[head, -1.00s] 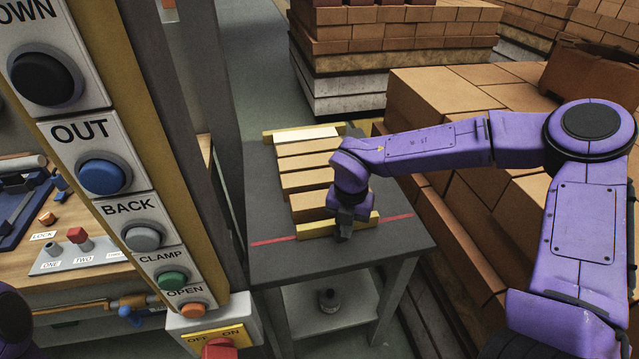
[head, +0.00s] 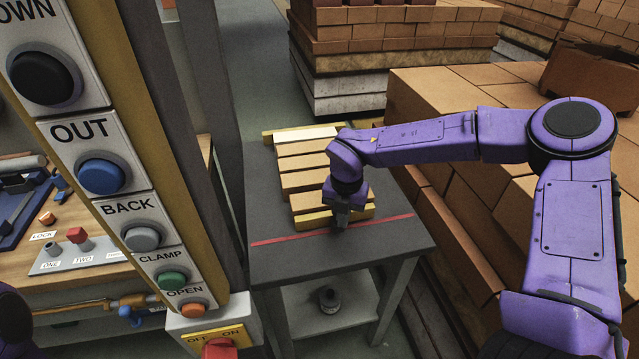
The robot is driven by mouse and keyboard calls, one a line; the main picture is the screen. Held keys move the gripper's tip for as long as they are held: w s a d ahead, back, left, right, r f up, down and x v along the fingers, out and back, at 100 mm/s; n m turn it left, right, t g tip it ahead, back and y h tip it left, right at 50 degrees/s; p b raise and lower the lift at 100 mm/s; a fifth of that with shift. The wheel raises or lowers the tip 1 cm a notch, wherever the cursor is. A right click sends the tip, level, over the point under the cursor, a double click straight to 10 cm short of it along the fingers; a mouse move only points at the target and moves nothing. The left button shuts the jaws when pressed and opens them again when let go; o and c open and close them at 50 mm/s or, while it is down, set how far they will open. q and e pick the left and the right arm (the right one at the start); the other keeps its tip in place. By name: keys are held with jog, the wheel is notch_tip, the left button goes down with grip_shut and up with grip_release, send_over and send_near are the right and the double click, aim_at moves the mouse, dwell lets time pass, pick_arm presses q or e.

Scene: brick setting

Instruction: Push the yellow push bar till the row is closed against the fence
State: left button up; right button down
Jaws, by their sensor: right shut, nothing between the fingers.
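The yellow push bar (head: 312,222) lies across the near end of the row on the grey table, just beyond the red line (head: 274,239). My right gripper (head: 340,222) is shut and empty, pointing down at the near side of the bar; it seems to touch it, though the contact is hard to see. The row of tan bricks (head: 300,164) runs from the bar to the yellow fence (head: 270,134) at the far end. A pale whitish piece (head: 306,134) lies next to the fence. My left gripper is not in view.
A control panel with an OUT button (head: 101,176) stands close on the left, beside a grey post. Brick stacks (head: 450,90) stand right of and behind the table. The table's near part (head: 300,262) is bare.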

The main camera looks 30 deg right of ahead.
jog(key=shift+w+d, duration=0.1)
jog(key=shift+w, duration=0.5)
jog(key=shift+w+d+r, duration=0.1)
jog(key=shift+w+d, duration=0.2)
jog(key=shift+w, duration=0.9)
jog(key=shift+w+d+f, duration=0.1)
jog(key=shift+w+d, duration=0.25)
jog(key=shift+w, duration=0.85)
jog(key=shift+w+d+r, duration=0.1)
jog(key=shift+w+d, duration=0.2)
jog(key=shift+w, duration=0.9)
jog(key=shift+w+r, duration=0.1)
jog(key=shift+w, duration=0.15)
jog(key=shift+d+r, duration=0.1)
